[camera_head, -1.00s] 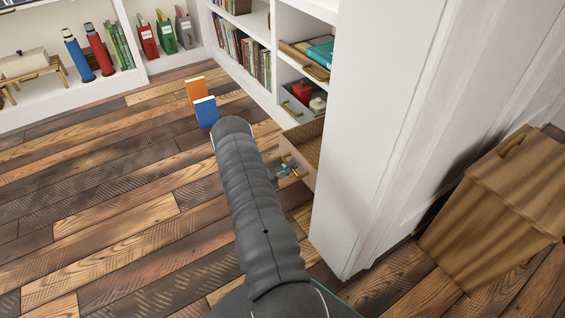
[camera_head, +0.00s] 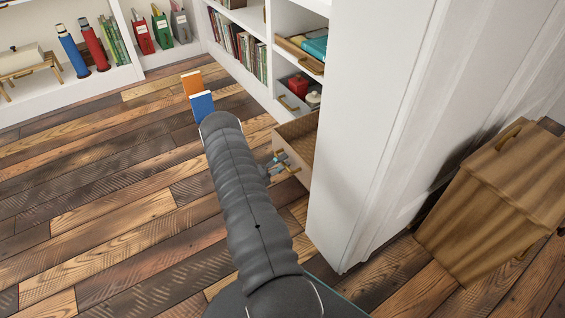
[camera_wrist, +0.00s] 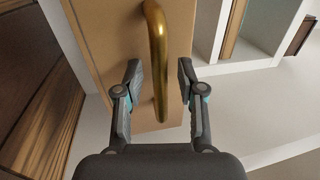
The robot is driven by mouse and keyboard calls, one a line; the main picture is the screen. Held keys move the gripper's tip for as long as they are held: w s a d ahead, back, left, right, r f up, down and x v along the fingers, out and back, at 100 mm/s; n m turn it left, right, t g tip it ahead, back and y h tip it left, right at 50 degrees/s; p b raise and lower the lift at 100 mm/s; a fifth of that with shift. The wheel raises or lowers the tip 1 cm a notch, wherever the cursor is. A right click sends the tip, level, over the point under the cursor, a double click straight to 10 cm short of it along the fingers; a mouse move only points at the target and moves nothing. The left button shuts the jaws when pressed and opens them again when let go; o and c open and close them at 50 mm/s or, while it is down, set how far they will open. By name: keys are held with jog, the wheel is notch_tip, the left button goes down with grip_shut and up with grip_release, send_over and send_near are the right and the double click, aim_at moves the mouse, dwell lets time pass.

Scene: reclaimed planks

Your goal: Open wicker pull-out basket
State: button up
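The wicker pull-out basket (camera_head: 300,137) sticks out of the lower right part of the white shelf unit, partly hidden by the white side panel. Its tan front (camera_wrist: 98,45) carries a gold bar handle (camera_wrist: 156,50), which also shows in the head view (camera_head: 291,169). My gripper (camera_wrist: 159,75) is open, with one finger on each side of the handle in the wrist view. Gaps show between both fingers and the handle, and I cannot tell how far in front of it the fingertips are. In the head view my gripper (camera_head: 275,161) is close to the basket front, partly behind my arm.
The tall white panel (camera_head: 365,120) stands right of the basket. A wooden bin (camera_head: 490,210) stands farther right. An orange book (camera_head: 192,84) and a blue book (camera_head: 203,105) stand on the plank floor. The floor on the left is clear.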

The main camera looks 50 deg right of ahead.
jog(key=v, duration=1.2)
dwell(0.4)
